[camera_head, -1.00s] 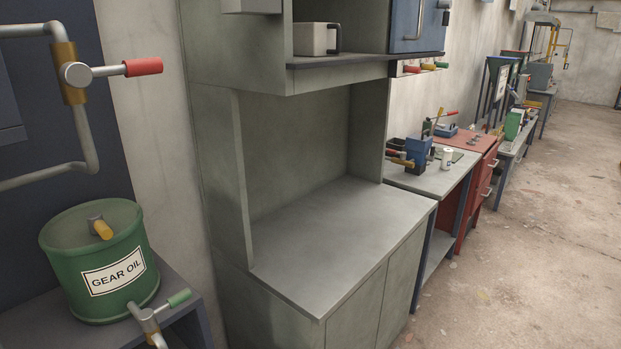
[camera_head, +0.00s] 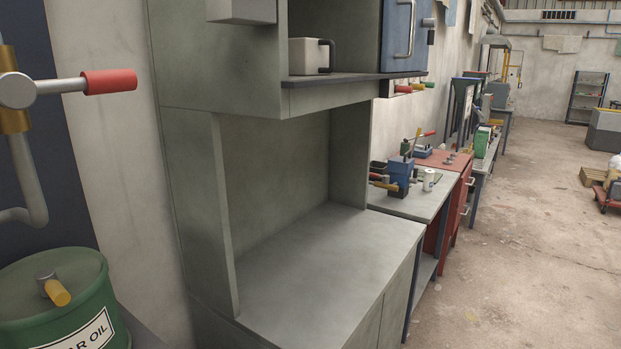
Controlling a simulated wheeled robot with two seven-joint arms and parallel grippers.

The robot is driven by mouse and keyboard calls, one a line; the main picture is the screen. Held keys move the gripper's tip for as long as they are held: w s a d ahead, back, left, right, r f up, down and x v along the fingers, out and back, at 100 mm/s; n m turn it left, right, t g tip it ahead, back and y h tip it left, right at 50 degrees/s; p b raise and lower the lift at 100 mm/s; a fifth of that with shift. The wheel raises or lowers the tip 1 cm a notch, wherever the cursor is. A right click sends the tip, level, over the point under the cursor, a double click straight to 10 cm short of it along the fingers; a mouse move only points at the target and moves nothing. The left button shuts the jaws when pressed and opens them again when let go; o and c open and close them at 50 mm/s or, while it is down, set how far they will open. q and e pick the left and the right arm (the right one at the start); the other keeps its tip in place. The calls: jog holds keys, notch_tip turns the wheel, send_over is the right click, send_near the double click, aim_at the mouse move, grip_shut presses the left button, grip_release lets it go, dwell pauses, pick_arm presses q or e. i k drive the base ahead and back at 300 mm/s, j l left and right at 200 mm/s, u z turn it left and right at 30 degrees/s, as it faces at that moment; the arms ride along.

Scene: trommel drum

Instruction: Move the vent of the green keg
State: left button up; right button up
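The green keg (camera_head: 95,296) with a gear oil label stands at the lower left, cut off by the left and bottom edges. Its vent (camera_head: 55,289), a grey stub with a yellow-orange end, sits on the keg's lid and points toward the lower right. Neither of my grippers shows in this view.
A pipe valve with a red-handled lever (camera_head: 108,81) juts out above the keg. A grey cabinet with a bare worktop (camera_head: 320,265) stands right of it. Beyond are a bench with a blue vise (camera_head: 399,176) and a red cabinet (camera_head: 455,190). The floor (camera_head: 530,260) at the right is open.

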aim_at(47, 281)
jog(key=u, duration=1.3)
